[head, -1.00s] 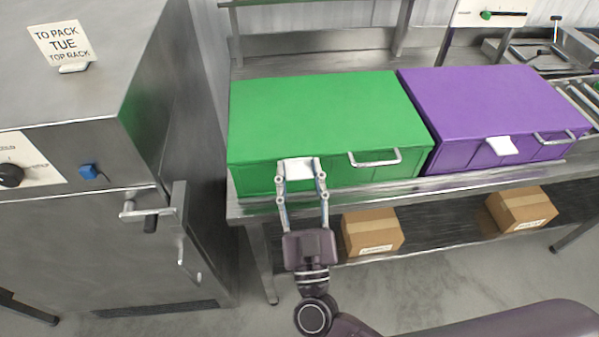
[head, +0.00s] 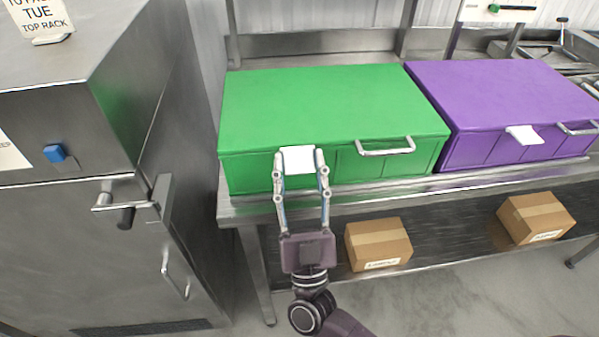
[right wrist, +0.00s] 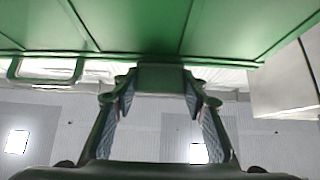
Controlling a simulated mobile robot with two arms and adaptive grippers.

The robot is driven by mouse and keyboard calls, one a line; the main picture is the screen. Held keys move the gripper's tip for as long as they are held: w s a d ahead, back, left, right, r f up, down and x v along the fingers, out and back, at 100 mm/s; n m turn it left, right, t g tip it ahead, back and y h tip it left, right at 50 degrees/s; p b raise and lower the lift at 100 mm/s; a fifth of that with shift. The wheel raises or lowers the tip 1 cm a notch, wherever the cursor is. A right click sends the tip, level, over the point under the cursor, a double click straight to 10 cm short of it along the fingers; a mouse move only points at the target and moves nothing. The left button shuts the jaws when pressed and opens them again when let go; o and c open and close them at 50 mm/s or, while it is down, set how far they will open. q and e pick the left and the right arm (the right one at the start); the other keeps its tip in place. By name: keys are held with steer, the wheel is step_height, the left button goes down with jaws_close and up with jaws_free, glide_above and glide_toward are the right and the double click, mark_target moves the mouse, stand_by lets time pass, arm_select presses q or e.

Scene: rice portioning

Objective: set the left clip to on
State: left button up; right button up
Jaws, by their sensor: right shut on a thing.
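The left clip (head: 298,158) is a white flap at the top front edge of the green box (head: 330,105). My right gripper (head: 300,165) has a finger on each side of the flap and is shut on it. In the right wrist view, the fingers (right wrist: 160,90) flank a block-like piece against the green box front (right wrist: 140,30). A similar white clip (head: 524,135) sticks out from the front of the purple box (head: 510,95). My left gripper is not in view.
A steel cabinet (head: 60,250) with a handle and a blue switch (head: 54,153) stands at left. The green box has a metal handle (head: 385,147) right of the clip. Cardboard boxes (head: 378,244) sit on the lower shelf (head: 450,220).

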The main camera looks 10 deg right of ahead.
steer(key=o, duration=1.2)
steer(key=shift+c, duration=0.2)
steer(key=v, duration=1.2)
